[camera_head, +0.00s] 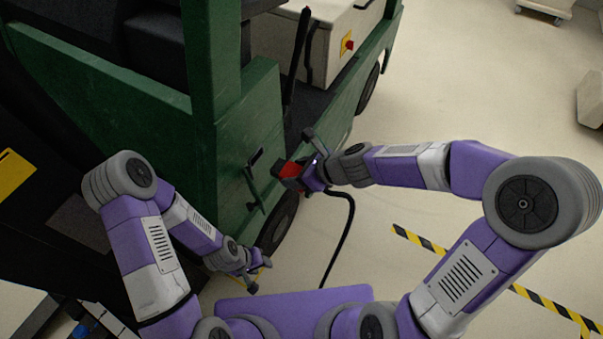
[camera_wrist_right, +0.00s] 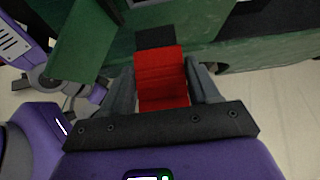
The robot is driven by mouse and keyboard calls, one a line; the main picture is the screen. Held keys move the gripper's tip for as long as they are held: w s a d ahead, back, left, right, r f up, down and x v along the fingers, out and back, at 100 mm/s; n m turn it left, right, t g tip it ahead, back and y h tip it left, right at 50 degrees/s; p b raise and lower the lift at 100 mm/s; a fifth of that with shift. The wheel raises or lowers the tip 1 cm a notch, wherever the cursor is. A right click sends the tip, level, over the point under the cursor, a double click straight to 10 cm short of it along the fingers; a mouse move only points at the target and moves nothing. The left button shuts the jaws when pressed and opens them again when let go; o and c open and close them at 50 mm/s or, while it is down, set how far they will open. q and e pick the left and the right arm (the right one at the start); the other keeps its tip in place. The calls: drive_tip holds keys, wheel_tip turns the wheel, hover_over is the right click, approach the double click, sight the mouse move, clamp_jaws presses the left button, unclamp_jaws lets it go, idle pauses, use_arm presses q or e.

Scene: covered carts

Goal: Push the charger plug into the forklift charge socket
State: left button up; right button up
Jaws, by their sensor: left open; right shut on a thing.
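The charger plug is a red block (camera_head: 291,169) with a black cable hanging from it. My right gripper (camera_head: 303,173) is shut on it beside the green forklift (camera_head: 245,130). In the right wrist view the red plug (camera_wrist_right: 161,80) sits between the two grey fingers, pointing at the green forklift side. A black block (camera_wrist_right: 155,38) shows at its far end; I cannot tell whether it is the plug's nose or the socket. The charge socket is not clearly visible. My left gripper (camera_head: 261,275) is open and empty, low near the forklift's wheel.
A black handle-like fitting (camera_head: 255,185) is on the forklift's green side. The black cable (camera_head: 347,225) hangs to the floor. Yellow-black tape (camera_head: 420,241) marks the floor at right. A white cart (camera_head: 545,8) stands far back. The floor at right is mostly clear.

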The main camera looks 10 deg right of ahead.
sight(278, 166)
drive_tip(key=w+a, duration=0.2)
drive_tip(key=shift+a+r+p, duration=0.1)
drive_tip(key=shift+a+p, duration=0.25)
drive_tip(key=shift+a, duration=0.05)
drive_tip(key=shift+w+a+b, duration=0.15)
drive_tip(key=shift+a+b, duration=0.1)
drive_tip(key=shift+b, duration=0.05)
drive_tip(key=shift+w+a+r+p, duration=0.1)
drive_tip(key=shift+w+a+p, duration=0.25)
drive_tip(key=shift+w+a, duration=0.35)
drive_tip(key=shift+w+a+p, duration=0.3)
drive_tip(key=shift+w+a, duration=0.15)
drive_tip(key=shift+a, duration=0.45)
idle(1.2)
drive_tip(key=o, duration=1.3)
drive_tip(key=shift+o, duration=0.2)
